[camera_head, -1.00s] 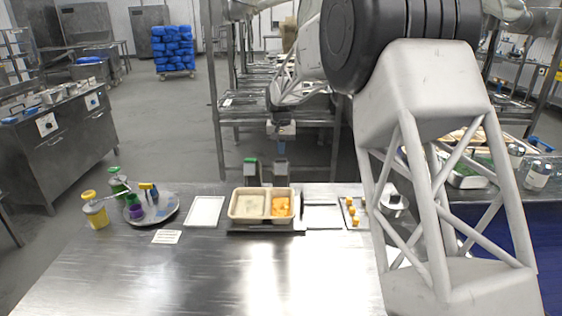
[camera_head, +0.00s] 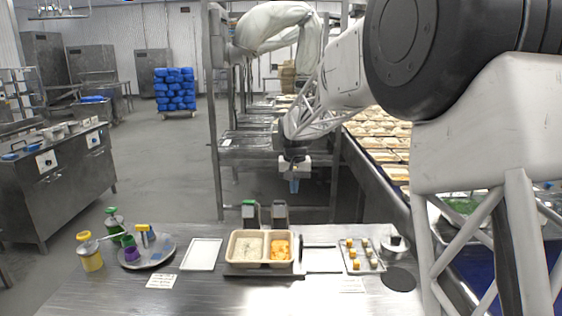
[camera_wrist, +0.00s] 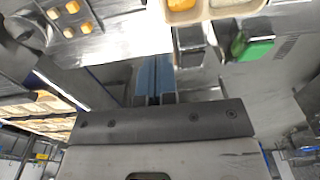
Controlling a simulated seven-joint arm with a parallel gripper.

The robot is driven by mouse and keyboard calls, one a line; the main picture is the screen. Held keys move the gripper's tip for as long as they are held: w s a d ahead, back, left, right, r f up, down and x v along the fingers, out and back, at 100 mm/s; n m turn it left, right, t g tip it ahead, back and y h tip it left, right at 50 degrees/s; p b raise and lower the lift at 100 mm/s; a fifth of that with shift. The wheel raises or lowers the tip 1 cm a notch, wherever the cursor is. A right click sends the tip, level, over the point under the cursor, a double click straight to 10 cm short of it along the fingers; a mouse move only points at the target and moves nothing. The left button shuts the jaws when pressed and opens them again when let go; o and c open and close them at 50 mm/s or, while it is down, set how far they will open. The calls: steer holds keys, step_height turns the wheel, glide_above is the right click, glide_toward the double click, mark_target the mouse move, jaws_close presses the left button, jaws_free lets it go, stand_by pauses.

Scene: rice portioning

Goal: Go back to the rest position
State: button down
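My gripper (camera_head: 294,184) hangs in the air beyond the table's far edge, behind the tray and apart from it. In the wrist view its two blue fingers (camera_wrist: 154,78) lie side by side with only a thin line between them and nothing visible held. The beige two-compartment tray (camera_head: 231,247) sits on the table, with a pale rice-like filling (camera_head: 249,249) in the left compartment and orange pieces (camera_head: 280,249) in the right. Part of the tray also shows at the top of the wrist view (camera_wrist: 218,14).
A small tray (camera_head: 348,264) holds several yellow and pale cubes at right. A white flat tray (camera_head: 201,254) lies at left, beside a round metal tray (camera_head: 134,262) with coloured utensils. Two small posts (camera_head: 250,214) (camera_head: 280,213) stand behind the beige tray. A metal rack (camera_head: 216,120) stands behind.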

steer(key=s+d+r, duration=0.3)
steer(key=s, duration=0.4)
steer(key=s+d+r, duration=0.2)
steer(key=s+d, duration=0.1)
steer(key=s, duration=0.3)
steer(key=s+d+f, duration=0.1)
steer(key=s+d, duration=0.1)
steer(key=s, duration=1)
steer(key=s+d+f+t, duration=0.1)
steer(key=s+d+f, duration=0.1)
steer(key=s, duration=1.1)
steer(key=s+d+f+t, duration=0.1)
steer(key=s+d, duration=0.3)
steer(key=s, duration=0.9)
steer(key=shift+d+f, duration=0.2)
steer(key=shift+f, duration=0.5)
